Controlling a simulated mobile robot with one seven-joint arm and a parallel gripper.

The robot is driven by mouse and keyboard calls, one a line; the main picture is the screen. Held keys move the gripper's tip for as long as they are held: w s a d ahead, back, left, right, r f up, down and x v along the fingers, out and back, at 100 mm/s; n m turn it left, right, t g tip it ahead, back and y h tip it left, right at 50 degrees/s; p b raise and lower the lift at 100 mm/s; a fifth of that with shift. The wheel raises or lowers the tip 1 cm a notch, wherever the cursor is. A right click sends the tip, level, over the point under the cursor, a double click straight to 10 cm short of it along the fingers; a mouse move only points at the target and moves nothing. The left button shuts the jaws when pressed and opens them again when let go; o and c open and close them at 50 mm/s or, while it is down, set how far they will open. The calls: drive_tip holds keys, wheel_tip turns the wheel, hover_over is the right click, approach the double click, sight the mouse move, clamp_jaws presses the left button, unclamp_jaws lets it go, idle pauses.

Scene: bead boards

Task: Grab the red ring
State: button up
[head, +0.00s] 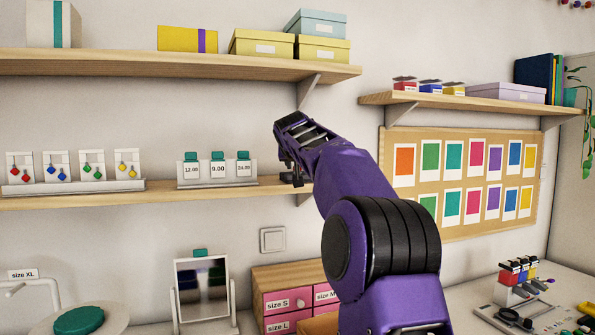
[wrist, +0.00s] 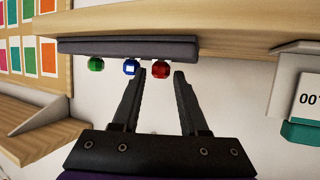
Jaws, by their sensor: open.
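The red ring (wrist: 161,69) shows in the wrist view as a faceted red stone at a dark bar-shaped holder (wrist: 125,48). A blue ring (wrist: 131,67) and a green ring (wrist: 96,64) sit in a row to its left. My gripper (wrist: 162,76) is open, with its fingertips at either side of the red stone. The left fingertip is also close to the blue stone. I cannot tell whether either finger touches a stone. The ring bands are hidden. In the head view, my arm's end is at the right end of the middle shelf and the rings cannot be made out.
The wooden shelf (wrist: 225,20) runs behind the holder in the wrist view. A price stand (wrist: 285,85) stands to the right. In the head view, a shelf bracket (head: 308,92) and the upper shelf (head: 180,66) are above my gripper. Price cards (head: 218,168) stand left of it.

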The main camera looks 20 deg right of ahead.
clamp_jaws()
